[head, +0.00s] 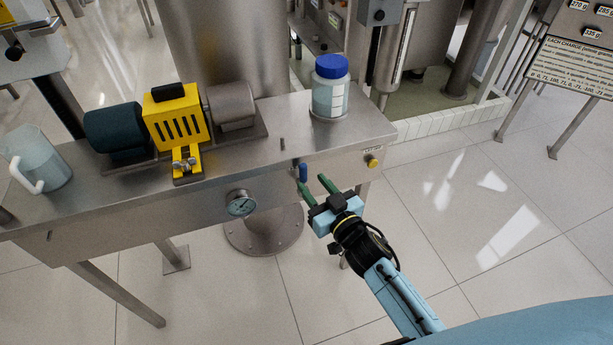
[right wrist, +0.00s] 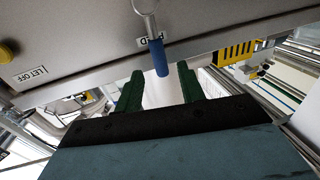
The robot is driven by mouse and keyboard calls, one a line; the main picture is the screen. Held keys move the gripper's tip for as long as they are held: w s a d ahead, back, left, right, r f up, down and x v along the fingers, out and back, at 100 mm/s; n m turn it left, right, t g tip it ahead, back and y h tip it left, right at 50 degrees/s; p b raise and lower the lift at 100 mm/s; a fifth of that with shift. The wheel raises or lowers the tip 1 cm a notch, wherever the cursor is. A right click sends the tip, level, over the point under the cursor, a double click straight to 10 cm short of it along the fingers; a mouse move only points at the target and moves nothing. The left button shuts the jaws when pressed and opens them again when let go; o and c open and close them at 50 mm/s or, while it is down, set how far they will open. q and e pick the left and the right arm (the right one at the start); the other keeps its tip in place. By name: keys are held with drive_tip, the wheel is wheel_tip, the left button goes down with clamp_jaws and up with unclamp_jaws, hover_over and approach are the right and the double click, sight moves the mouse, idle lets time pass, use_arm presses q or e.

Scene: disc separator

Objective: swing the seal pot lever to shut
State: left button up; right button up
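The lever with a blue grip (head: 303,172) hangs down at the front face of the steel bench. In the right wrist view its blue grip (right wrist: 158,57) hangs from a grey metal stem, in front of a label it partly covers. My right gripper (head: 312,183) is open, its green fingers pointing at the lever. In the right wrist view the lower end of the grip appears between the two fingertips (right wrist: 160,73), with gaps on both sides. Whether it touches a finger or how deep it sits cannot be told. My left gripper is not in view.
The steel bench (head: 100,212) carries a blue-lidded jar (head: 331,95), a yellow-guarded motor unit (head: 177,118) and a clear jug (head: 38,160). A gauge (head: 241,204) and a yellow knob (head: 373,162) sit on its front.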

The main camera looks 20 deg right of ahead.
sight(305, 175)
drive_tip(key=shift+x, duration=2.1)
drive_tip(key=shift+c, duration=0.3)
clamp_jaws()
